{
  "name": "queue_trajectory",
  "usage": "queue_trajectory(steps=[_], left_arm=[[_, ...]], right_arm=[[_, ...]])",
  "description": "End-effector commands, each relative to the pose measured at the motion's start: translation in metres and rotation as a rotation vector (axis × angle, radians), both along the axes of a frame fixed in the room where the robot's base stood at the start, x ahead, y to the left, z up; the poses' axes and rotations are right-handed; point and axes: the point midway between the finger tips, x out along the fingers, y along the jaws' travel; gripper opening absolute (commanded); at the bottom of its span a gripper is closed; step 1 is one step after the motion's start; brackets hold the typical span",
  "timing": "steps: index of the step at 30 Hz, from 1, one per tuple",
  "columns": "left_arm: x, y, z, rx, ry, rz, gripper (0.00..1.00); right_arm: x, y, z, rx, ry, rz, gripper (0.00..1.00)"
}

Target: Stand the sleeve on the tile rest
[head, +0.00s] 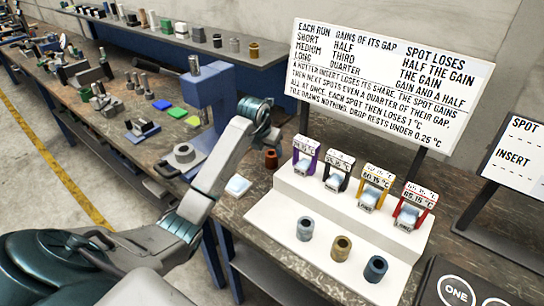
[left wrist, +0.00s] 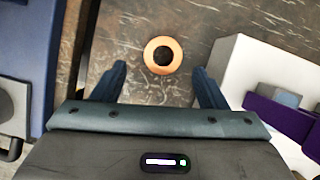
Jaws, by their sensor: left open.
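A copper-brown sleeve (head: 271,160) stands upright on the dark bench, just left of the white stand. In the left wrist view the sleeve (left wrist: 163,55) shows from above as an orange ring around a dark hole. My left gripper (head: 268,138) is above it, pointing down. In the left wrist view my left gripper (left wrist: 162,82) is open, its two dark fingers apart, with the ring ahead between their lines and nothing held. A small pale tile (head: 238,186) lies on the bench left of the stand; I cannot tell whether it is the tile rest. My right gripper is out of view.
The white stand (head: 290,205) holds purple, black, yellow and red labelled slots, with grey (head: 305,229), bronze (head: 340,248) and blue (head: 376,268) sleeves in front. A blue post (head: 212,95) rises at left. A text board (head: 390,80) stands behind.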

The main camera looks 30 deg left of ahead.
Motion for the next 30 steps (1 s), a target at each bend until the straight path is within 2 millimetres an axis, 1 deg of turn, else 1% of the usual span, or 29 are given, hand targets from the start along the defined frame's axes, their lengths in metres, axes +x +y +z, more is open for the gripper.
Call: queue_trajectory(steps=[1, 2, 5, 8, 11, 12, 15, 18, 24, 26, 27, 29, 30], left_arm=[[0.002, 0.000, -0.004, -0.001, 0.001, 0.000, 0.67], [0.002, 0.000, -0.006, -0.001, 0.001, 0.000, 0.67], [0.005, 0.000, -0.010, -0.001, 0.000, -0.001, 0.67], [0.009, -0.001, -0.019, -0.002, 0.003, -0.001, 0.67], [0.014, -0.002, -0.032, -0.002, 0.003, -0.001, 0.67], [0.016, -0.001, -0.039, -0.002, 0.003, -0.001, 0.67], [0.021, -0.001, -0.050, -0.001, 0.001, 0.000, 0.67], [0.023, 0.000, -0.056, -0.001, 0.000, 0.000, 0.67], [0.023, 0.000, -0.057, 0.001, -0.002, -0.001, 0.67], [0.023, 0.000, -0.057, 0.001, -0.002, -0.001, 0.57], [0.023, 0.000, -0.057, 0.001, -0.002, -0.001, 0.49], [0.023, 0.000, -0.057, 0.001, -0.002, -0.001, 0.37], [0.023, 0.000, -0.057, 0.001, -0.002, -0.001, 0.29]], right_arm=[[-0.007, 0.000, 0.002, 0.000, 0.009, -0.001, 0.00], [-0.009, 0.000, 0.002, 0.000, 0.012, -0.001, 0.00], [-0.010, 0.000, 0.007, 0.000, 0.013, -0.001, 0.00], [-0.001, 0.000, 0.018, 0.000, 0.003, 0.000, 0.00], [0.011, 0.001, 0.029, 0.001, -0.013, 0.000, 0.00], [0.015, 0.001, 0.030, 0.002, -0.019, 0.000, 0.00], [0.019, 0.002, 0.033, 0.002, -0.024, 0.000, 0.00], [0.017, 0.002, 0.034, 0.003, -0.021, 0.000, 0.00], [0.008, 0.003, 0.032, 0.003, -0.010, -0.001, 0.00], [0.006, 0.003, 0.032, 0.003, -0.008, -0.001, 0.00], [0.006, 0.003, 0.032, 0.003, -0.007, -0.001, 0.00], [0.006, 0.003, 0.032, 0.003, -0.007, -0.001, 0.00], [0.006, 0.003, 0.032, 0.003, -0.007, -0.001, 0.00]])
